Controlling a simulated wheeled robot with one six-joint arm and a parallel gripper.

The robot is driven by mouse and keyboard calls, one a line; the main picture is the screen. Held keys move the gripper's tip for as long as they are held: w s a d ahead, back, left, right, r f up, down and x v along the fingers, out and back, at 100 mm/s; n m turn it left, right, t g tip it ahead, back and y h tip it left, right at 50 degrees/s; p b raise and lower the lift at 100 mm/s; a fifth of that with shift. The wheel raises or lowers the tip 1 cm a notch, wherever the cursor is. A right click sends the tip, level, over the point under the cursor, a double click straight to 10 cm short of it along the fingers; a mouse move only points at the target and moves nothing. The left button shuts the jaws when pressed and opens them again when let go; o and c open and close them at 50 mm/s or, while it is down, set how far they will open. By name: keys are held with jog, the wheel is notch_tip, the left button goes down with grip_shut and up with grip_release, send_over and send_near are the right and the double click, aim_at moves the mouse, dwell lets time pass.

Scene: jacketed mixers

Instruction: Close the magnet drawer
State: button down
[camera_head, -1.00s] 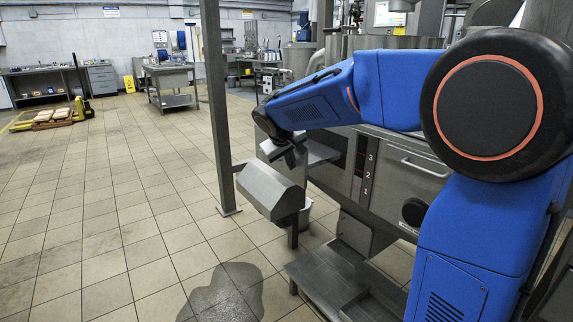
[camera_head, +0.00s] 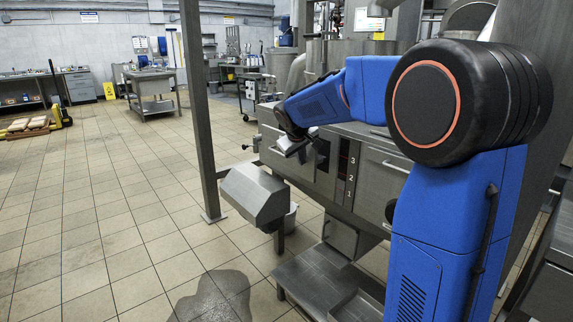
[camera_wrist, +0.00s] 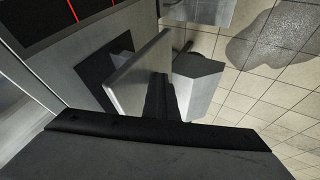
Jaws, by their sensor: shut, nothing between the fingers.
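The magnet drawer shows in the wrist view as a grey metal front plate (camera_wrist: 138,75) standing out from the machine's panel, with a dark opening (camera_wrist: 103,80) behind it. In the head view my forearm hides most of the drawer. My gripper (camera_head: 292,147) is shut and empty in front of the machine. In the wrist view its dark fingers (camera_wrist: 160,100) are close against the outer side of the drawer front. I cannot tell whether they touch it.
A grey sloped metal housing (camera_head: 254,195) stands below my gripper, beside an upright post (camera_head: 199,110). The panel with numbers (camera_head: 347,172) is right of my gripper. A metal step (camera_head: 315,280) lies below. A wet patch (camera_head: 213,297) is on the floor; open floor lies left.

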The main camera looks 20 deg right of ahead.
jog(key=d, duration=0.2)
jog(key=w+d, duration=0.1)
jog(key=d, duration=0.1)
jog(key=w+d, duration=0.1)
jog(key=d, duration=0.1)
jog(key=shift+w+d, duration=0.1)
jog(key=shift+d, duration=0.3)
jog(key=shift+w+d, duration=0.1)
jog(key=shift+d, duration=0.15)
jog(key=shift+d+r, duration=0.1)
